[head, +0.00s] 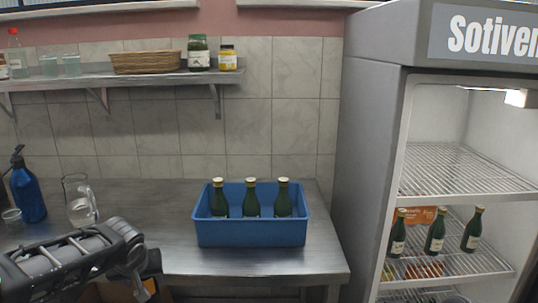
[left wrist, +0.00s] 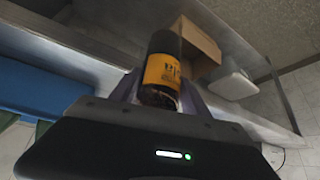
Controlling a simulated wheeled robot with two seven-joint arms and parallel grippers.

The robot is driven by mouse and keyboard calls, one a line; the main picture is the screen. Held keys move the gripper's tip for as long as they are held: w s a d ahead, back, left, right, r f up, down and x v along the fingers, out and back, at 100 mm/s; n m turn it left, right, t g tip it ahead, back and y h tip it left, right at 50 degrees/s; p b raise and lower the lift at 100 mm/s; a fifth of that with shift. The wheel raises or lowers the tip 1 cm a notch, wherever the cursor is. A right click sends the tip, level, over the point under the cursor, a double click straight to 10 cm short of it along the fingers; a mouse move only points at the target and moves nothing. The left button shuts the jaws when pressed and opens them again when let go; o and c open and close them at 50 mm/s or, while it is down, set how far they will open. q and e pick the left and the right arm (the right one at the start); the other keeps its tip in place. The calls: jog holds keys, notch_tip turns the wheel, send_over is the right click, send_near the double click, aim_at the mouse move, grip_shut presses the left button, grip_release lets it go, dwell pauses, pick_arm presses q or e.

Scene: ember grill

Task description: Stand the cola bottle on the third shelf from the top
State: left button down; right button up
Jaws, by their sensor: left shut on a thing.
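My left gripper (left wrist: 158,93) is shut on a dark bottle with an orange-yellow label, taken to be the cola bottle (left wrist: 162,68). The left wrist view shows its body between the two fingers; its lower part is hidden by the gripper body. In the head view my left arm comes in at the lower left, in front of the counter, and the held bottle is not visible there. The fridge (head: 372,150) stands open at the right. Its upper visible shelf (head: 465,170) is empty; the shelf below (head: 470,264) carries three green bottles. Another shelf (head: 420,297) is partly visible at the bottom.
A blue crate (head: 252,234) with three green bottles stands on the steel counter (head: 160,215). A glass jug (head: 80,203) and a blue spray bottle (head: 28,190) are at the left. A wall shelf (head: 130,78) holds jars and a basket. The left wrist view shows a cardboard box (left wrist: 198,45).

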pick_arm(q)
jog(key=s+d+f+m+h, duration=0.2)
jog(key=s+d+f+m, duration=0.2)
jog(key=d+f, duration=0.5)
jog(key=shift+s+d+f+p, duration=0.35)
jog(key=shift+s+d, duration=0.45)
jog(key=shift+s, duration=0.35)
dwell(0.6)
